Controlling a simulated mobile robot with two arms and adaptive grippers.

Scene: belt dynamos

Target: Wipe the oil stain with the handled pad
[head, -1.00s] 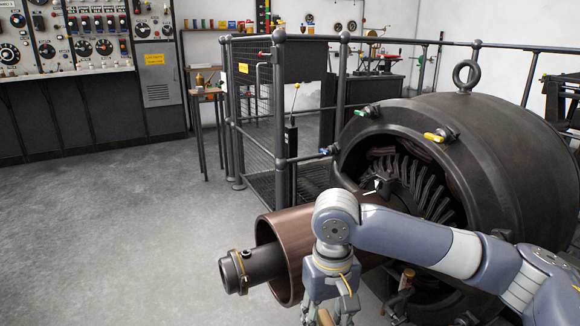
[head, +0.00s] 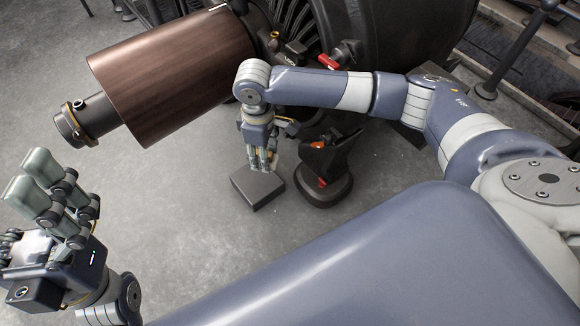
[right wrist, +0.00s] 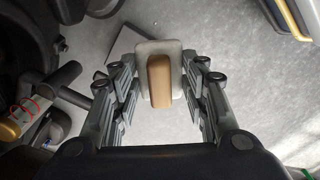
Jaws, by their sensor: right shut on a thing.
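The handled pad (right wrist: 173,52) shows in the right wrist view as a pale rounded plate with a tan handle (right wrist: 160,82) on it. My right gripper (right wrist: 160,85) is shut on the handle, with fingers on both sides. In the head view my right gripper (head: 262,165) points down in front of the machine, over a dark flat block (head: 258,195) on the floor; the pad is hard to make out there. My left gripper (head: 55,185) is at the lower left, open and empty. I cannot make out the oil stain.
A copper-brown drum (head: 165,75) with a dark shaft end (head: 85,120) juts left from the big dark machine (head: 400,40). A dark foot with red-orange parts (head: 325,180) stands right of the block. The grey floor (head: 190,205) between the grippers is clear.

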